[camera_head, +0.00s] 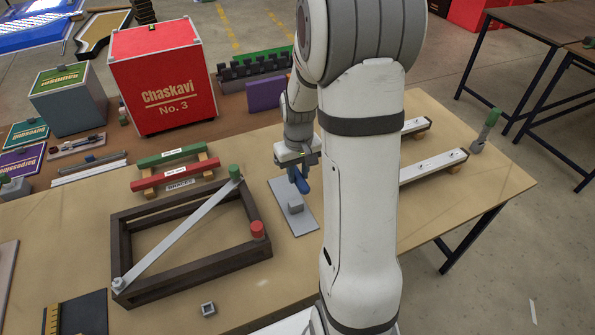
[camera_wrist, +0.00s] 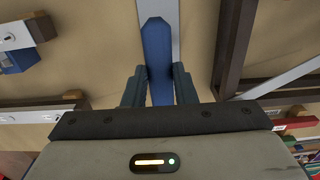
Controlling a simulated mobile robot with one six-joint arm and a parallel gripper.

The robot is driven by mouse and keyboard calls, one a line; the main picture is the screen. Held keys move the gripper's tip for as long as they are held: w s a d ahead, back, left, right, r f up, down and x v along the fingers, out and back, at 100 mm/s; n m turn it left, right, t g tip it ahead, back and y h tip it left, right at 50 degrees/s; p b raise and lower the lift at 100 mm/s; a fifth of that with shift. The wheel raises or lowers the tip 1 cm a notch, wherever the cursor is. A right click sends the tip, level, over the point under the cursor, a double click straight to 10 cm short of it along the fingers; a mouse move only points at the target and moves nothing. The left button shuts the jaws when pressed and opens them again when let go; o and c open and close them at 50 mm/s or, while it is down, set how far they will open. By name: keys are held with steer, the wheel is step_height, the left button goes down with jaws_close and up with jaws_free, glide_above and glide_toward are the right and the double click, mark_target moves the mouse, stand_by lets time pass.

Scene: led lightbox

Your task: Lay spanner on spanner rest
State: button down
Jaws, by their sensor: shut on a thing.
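My gripper (camera_head: 297,163) is shut on a blue-handled tool, taken to be the spanner (camera_head: 301,182), over the table right of the dark frame. In the wrist view, the two fingers (camera_wrist: 157,88) stand either side of the blue handle (camera_wrist: 157,45), which points up the picture. The spanner's far end is hidden behind my gripper. Below it lies a flat grey plate (camera_head: 307,222) with a small grey block (camera_head: 295,205), seemingly the spanner rest. The plate also shows as a grey strip behind the handle (camera_wrist: 174,14). Contact between handle and plate cannot be told.
The dark frame (camera_head: 195,272) with a diagonal grey bar stands close left. Red (camera_head: 175,179) and green (camera_head: 172,156) bars lie behind it. A red box (camera_head: 163,80) stands at the back left. White rails (camera_head: 432,167) lie right, partly behind my arm.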

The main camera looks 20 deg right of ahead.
steer(key=shift+s, duration=0.1)
steer(key=shift+f+b, duration=0.3)
steer(key=shift+b, duration=0.1)
step_height(320, 180, down, 7)
steer(key=b, duration=0.6)
steer(key=shift+f, duration=0.35)
stand_by(0.9)
steer(key=shift+f+b, duration=1.15)
steer(key=shift+f, duration=0.05)
steer(key=c, duration=1.1)
jaws_free()
step_height(320, 180, up, 7)
steer(key=shift+r, duration=0.45)
